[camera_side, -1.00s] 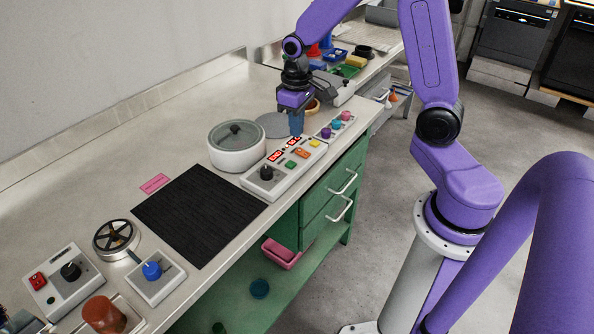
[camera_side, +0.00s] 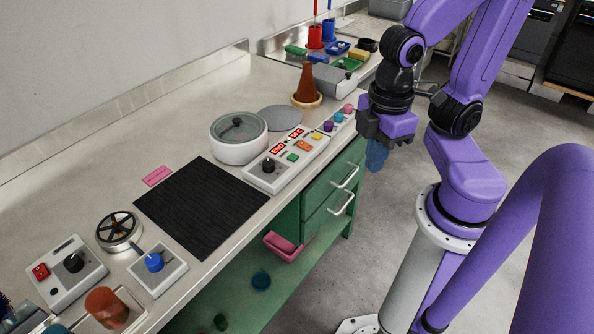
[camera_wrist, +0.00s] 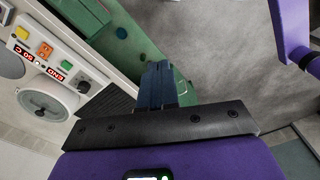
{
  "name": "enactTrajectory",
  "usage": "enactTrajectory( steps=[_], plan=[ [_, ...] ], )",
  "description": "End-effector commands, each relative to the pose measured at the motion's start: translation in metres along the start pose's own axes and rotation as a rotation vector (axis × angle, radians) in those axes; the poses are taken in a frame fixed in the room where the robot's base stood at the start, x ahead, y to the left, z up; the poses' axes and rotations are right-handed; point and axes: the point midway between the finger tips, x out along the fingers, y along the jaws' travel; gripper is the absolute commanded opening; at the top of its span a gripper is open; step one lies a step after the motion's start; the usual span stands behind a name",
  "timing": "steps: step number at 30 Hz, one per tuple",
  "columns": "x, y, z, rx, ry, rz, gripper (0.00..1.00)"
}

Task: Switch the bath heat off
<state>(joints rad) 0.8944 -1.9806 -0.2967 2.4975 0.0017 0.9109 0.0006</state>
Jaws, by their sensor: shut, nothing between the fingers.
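The bath (camera_side: 238,146) is a round white pot with a grey lid on the bench; it also shows in the wrist view (camera_wrist: 47,104). In front of it lies a pale control panel (camera_side: 262,182) with a dark knob (camera_side: 268,166), two red lit displays (camera_side: 287,141) and green, orange (camera_side: 303,146) and yellow buttons. In the wrist view the displays (camera_wrist: 60,70) seem to read "END" and "50 C". Which control switches heat is not clear. My gripper (camera_side: 376,160), with blue fingers, is shut and empty, beyond the bench's front edge, right of the panel.
A small panel (camera_side: 333,122) with purple, blue and pink knobs sits right of the bath panel. A brown cone (camera_side: 306,84) stands behind. A black mat (camera_side: 205,210), a blue-knob box (camera_side: 158,265) and a red-switch box (camera_side: 65,270) lie left. Open floor lies before the bench.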

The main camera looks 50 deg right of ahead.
Motion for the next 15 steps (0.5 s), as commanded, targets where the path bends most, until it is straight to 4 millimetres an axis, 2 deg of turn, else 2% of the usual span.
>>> enactTrajectory(
  steps=[10, 15],
  plan=[
    [-0.0003, -0.0026, 0.0023, -0.014, 0.0, -0.001, 0.0],
    [-0.0005, 0.0039, -0.0026, -0.024, 0.003, 0.001, 0.0]
  ],
)
